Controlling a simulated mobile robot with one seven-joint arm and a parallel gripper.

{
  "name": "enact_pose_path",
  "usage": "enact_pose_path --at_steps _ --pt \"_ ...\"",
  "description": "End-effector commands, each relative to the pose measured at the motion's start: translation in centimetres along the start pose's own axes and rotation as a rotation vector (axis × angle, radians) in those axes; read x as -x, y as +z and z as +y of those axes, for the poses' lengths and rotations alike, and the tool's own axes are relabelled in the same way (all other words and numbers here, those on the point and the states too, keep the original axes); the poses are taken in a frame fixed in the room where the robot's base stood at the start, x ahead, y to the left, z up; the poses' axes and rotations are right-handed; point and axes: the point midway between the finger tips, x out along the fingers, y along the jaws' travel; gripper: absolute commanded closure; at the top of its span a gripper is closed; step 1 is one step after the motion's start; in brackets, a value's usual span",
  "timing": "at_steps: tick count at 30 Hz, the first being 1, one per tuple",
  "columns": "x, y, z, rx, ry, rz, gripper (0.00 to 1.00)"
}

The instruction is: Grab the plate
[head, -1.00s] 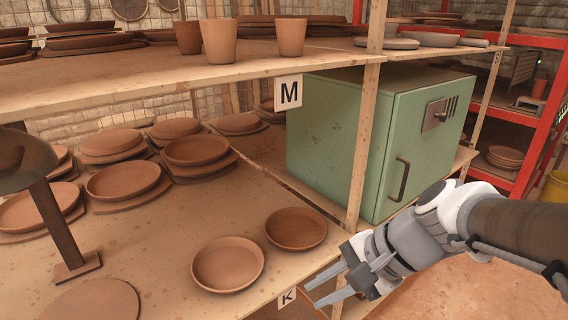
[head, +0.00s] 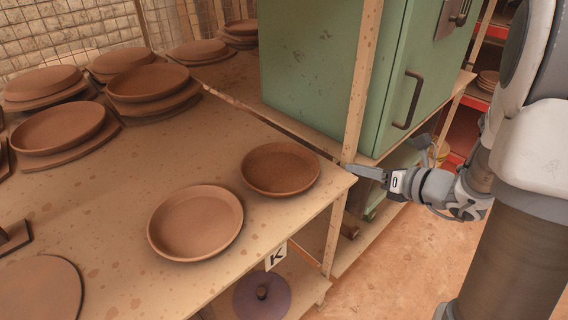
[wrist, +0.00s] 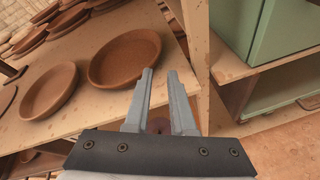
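Two round brown clay plates lie near the front corner of the wooden shelf. The right plate (head: 280,169) is nearest the post; it also shows in the wrist view (wrist: 122,58). The left plate (head: 195,223) lies closer to the head camera and also shows in the wrist view (wrist: 48,92). My gripper (head: 360,172) is at the shelf corner, just right of the right plate and apart from it. In the wrist view my gripper's (wrist: 160,73) two fingers stand apart with nothing between them. The left finger overlaps the right plate's rim in that picture.
A wooden post (head: 358,90) rises at the shelf corner beside my gripper. A green cabinet (head: 320,70) stands behind it. Several stacked plates (head: 148,82) fill the shelf's back left. A purple lidded thing (head: 262,296) sits below. The shelf around the two plates is clear.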

Motion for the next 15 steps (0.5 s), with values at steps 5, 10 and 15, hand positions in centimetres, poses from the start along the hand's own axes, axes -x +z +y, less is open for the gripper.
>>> enact_pose_path --at_steps 5,10,15 --pt "-2.6 -0.2 -0.1 -0.005 0.001 0.000 0.77" --pt "-6.4 -0.3 -0.1 -0.005 0.002 0.001 0.77" --pt "-9.9 -0.2 0.0 -0.004 0.002 0.000 0.77"
